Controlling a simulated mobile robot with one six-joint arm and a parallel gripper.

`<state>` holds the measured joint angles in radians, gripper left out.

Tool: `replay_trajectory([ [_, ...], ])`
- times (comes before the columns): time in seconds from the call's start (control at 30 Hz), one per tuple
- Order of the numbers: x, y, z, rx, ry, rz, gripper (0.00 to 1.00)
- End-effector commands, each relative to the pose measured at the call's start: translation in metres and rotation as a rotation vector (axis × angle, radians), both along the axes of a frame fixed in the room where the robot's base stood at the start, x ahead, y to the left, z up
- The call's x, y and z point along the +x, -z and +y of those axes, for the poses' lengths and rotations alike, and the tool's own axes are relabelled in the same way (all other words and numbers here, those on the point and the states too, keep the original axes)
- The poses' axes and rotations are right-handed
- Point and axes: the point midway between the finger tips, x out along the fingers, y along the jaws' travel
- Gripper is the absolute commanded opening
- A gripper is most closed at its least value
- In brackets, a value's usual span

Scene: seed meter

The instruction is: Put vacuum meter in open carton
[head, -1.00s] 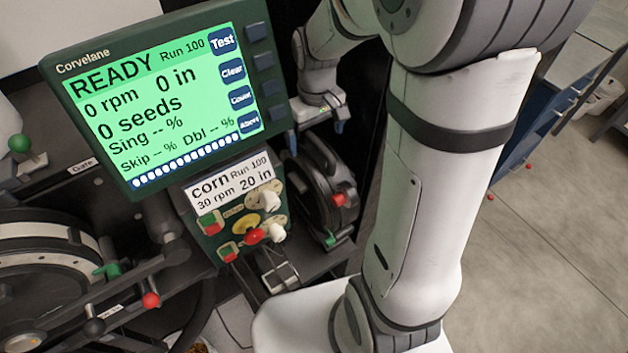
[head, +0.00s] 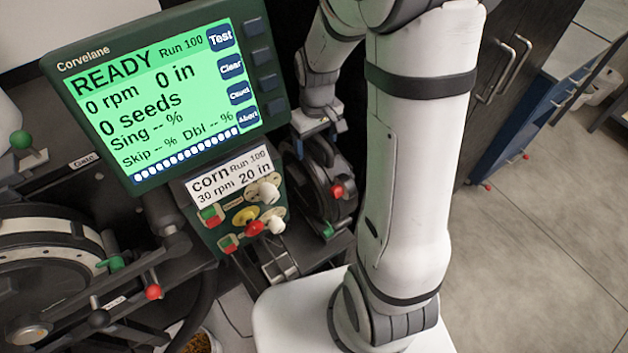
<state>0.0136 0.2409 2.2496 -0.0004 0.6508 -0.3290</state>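A black round meter housing with a red knob and a green lever (head: 322,185) stands upright behind the control box, right of the screen; it may be the vacuum meter, but no label shows. My gripper (head: 318,130) is right at its top edge, pointing down. No open carton can be made out in this view.
The screen reading READY (head: 165,100) and the control box with knobs (head: 245,215) stand left of my arm. A large black wheel unit (head: 45,270) is at lower left. A dark cabinet (head: 510,80) and blue drawers (head: 525,125) stand at right, with clear floor (head: 530,260) before them.

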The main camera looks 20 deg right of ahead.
Motion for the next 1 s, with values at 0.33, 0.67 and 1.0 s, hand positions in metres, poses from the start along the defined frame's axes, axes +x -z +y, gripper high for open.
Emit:
replay_trajectory([
  [0.33, -0.0001, -0.0001, -0.0001, 0.0, 0.001, 0.0, 0.46],
  [0.67, -0.0001, -0.0002, -0.0003, 0.0, 0.001, 0.0, 0.19],
  [1.0, 0.0011, -0.0019, -0.0006, 0.0, 0.002, -0.004, 0.05],
])
